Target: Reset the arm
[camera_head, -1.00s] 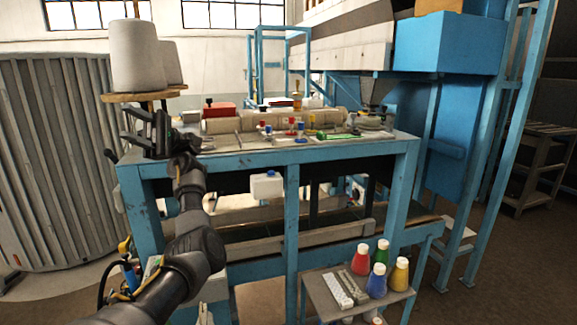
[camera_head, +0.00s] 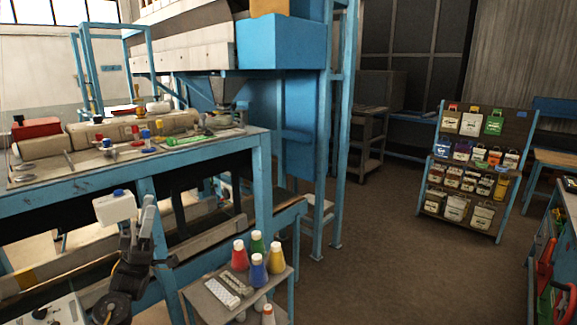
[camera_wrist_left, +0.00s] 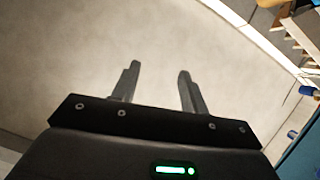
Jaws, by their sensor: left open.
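My left arm comes in low at the left of the head view. Its gripper (camera_head: 140,215) is upright in front of the blue-framed workbench (camera_head: 262,190). In the picture it is just right of the white container with a blue cap (camera_head: 113,208); whether they touch cannot be told. In the left wrist view the two fingers (camera_wrist_left: 159,70) are apart with nothing between them, over a plain grey-beige surface. My right gripper is not in view.
A small stand (camera_head: 212,298) with several coloured flasks (camera_head: 258,270) is right of my arm. Sewing tools and spools (camera_head: 130,130) lie on the workbench. A rack of small sacks (camera_head: 475,165) stands at the right. The brown floor (camera_head: 370,260) between is clear.

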